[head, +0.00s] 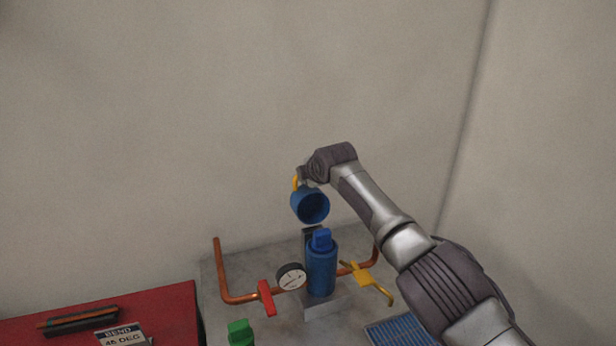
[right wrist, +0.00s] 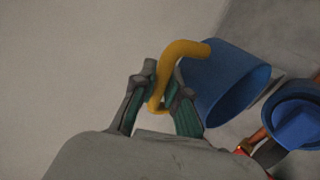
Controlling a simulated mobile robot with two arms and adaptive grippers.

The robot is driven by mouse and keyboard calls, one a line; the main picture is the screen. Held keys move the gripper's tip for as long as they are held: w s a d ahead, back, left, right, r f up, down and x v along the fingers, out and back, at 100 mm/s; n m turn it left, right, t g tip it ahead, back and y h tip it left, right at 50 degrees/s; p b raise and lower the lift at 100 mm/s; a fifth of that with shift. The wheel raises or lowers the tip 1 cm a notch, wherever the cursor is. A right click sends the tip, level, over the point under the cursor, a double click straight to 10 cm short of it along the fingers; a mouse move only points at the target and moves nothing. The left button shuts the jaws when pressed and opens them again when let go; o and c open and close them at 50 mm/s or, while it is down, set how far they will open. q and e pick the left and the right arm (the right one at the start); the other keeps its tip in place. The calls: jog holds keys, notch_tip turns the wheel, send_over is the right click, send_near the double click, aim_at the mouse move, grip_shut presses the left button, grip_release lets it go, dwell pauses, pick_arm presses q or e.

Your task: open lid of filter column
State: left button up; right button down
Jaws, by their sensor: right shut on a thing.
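The blue filter column (head: 321,272) stands upright on a grey base, its top uncovered, with a blue piece (head: 321,239) showing at its top. The blue lid (head: 307,205) is a hollow cup with a yellow handle (head: 295,183); it is off the column, held above it and tilted so its open underside shows. In the right wrist view the lid (right wrist: 228,85) is beside the column top (right wrist: 296,118). My right gripper (right wrist: 160,100) is shut on the yellow handle (right wrist: 182,50). In the head view my right gripper (head: 303,176) is partly hidden behind its wrist. My left gripper is not in view.
A gauge (head: 291,276), a red valve handle (head: 267,298), a yellow valve handle (head: 365,279) and copper pipes (head: 239,299) surround the column. A green knob (head: 240,333) is in front. A red table (head: 170,310) stands left, a blue grille (head: 401,331) lies right. The air above is clear.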

jog(key=c, duration=1.2)
grip_release()
jog(key=shift+s+d+r, duration=0.1)
jog(key=shift+s+r, duration=0.2)
jog(key=shift+s, duration=0.05)
jog(key=v, duration=1.1)
jog(key=shift+s, duration=0.1)
